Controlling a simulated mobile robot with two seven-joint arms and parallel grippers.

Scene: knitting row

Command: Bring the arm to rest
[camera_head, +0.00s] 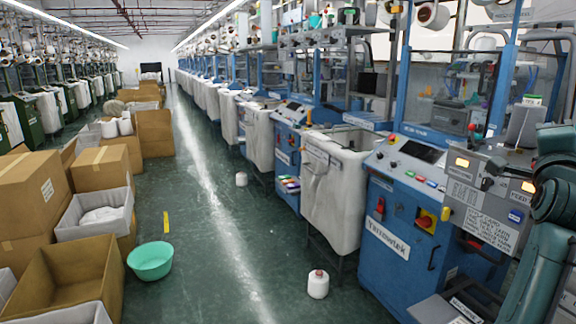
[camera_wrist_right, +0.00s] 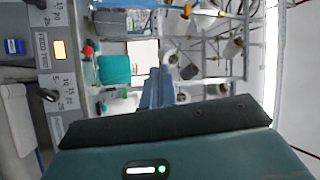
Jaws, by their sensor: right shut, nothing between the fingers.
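My right arm (camera_head: 556,185), teal with dark joints, stands at the right edge of the head view, bent beside the knitting machine's control panel (camera_head: 487,222). Its hand is not clear there. In the right wrist view, my right gripper (camera_wrist_right: 158,82) shows as narrow blue-grey fingers, shut and empty, beyond the dark edge of the hand. The fingers appear to touch nothing. A panel (camera_wrist_right: 48,75) with an orange lamp and black knobs lies to their left. My left gripper is not in view.
A blue machine (camera_head: 395,235) stands close to my right arm. A white yarn cone (camera_head: 318,284) stands on the floor before a pale bin (camera_head: 335,185). Cardboard boxes (camera_head: 70,270) and a turquoise basin (camera_head: 150,261) are at left. The aisle floor (camera_head: 215,215) is largely clear.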

